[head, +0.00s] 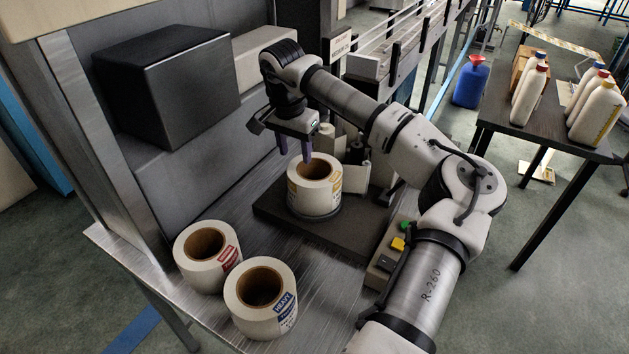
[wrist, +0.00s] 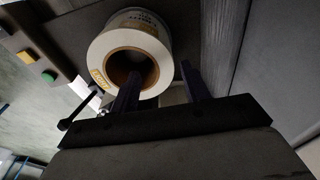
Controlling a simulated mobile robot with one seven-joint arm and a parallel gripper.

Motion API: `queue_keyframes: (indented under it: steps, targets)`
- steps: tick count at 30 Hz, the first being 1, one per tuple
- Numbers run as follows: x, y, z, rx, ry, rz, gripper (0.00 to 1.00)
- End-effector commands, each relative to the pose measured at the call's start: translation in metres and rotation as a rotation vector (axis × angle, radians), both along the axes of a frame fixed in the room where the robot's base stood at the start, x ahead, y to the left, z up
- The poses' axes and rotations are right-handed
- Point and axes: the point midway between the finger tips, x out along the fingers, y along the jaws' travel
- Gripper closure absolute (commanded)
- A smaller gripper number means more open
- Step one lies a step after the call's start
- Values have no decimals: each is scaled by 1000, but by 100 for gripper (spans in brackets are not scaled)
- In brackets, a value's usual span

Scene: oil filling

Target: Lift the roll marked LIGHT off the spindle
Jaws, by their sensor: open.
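A white paper roll (head: 314,200) with a yellow label and a brown core stands upright on the dark platform of the machine. In the wrist view the roll (wrist: 104,48) is ahead of my fingers. My gripper (head: 295,157) is open, pointing down at the roll's far left rim. In the wrist view my gripper (wrist: 160,70) has one finger in front of the core opening and the other beyond the roll's outer side. I cannot tell whether the fingertips are below the rim. Nothing is held.
A red-labelled roll (head: 196,278) and a blue-labelled HEAVY roll (head: 254,324) stand at the bench's front left. A control box with green and yellow buttons (head: 398,244) is right of the platform. A dark box (head: 160,85) is behind. Bottles stand on a side table (head: 553,137).

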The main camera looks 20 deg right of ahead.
Motion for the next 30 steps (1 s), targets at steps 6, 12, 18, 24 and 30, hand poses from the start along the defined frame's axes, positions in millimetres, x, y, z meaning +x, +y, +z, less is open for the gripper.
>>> queue_keyframes:
  steps: [6,12,18,24,30]
  targets:
    - [7,-1,-21,4,4,0,54]
    - [10,-4,-47,3,1,0,54]
    - [11,-4,-52,1,0,0,54]
    - [11,-4,-52,1,1,0,69]
    - [11,-4,-52,1,1,0,96]
